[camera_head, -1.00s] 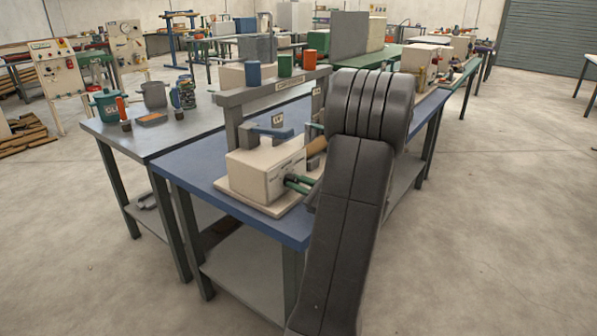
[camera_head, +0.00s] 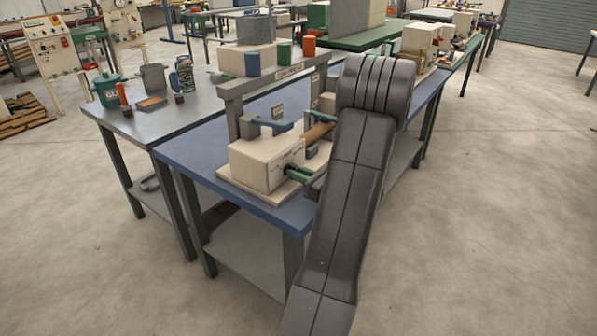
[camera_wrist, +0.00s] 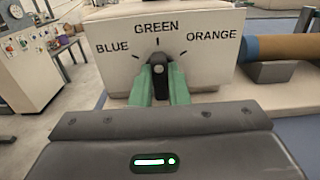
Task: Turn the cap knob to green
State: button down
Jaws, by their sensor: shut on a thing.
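The cap knob (camera_wrist: 158,65) is a small dark knob on the front of a cream box (camera_wrist: 210,75) lettered BLUE, GREEN and ORANGE. In the wrist view it stands about upright, its top toward the middle tick under GREEN. The green fingers of my gripper (camera_wrist: 159,85) are on either side of it, shut on it. In the head view the cream box (camera_head: 265,163) sits on a blue bench, and my gripper (camera_head: 297,174) reaches its right face. My arm hides part of the winder behind.
Blue (camera_head: 252,65), green (camera_head: 284,52) and orange (camera_head: 308,47) caps stand on a grey beam above the box. The floor to the right is clear.

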jog(key=c, duration=1.4)
grip_release()
jog(key=v, duration=1.4)
jog(key=x, duration=1.4)
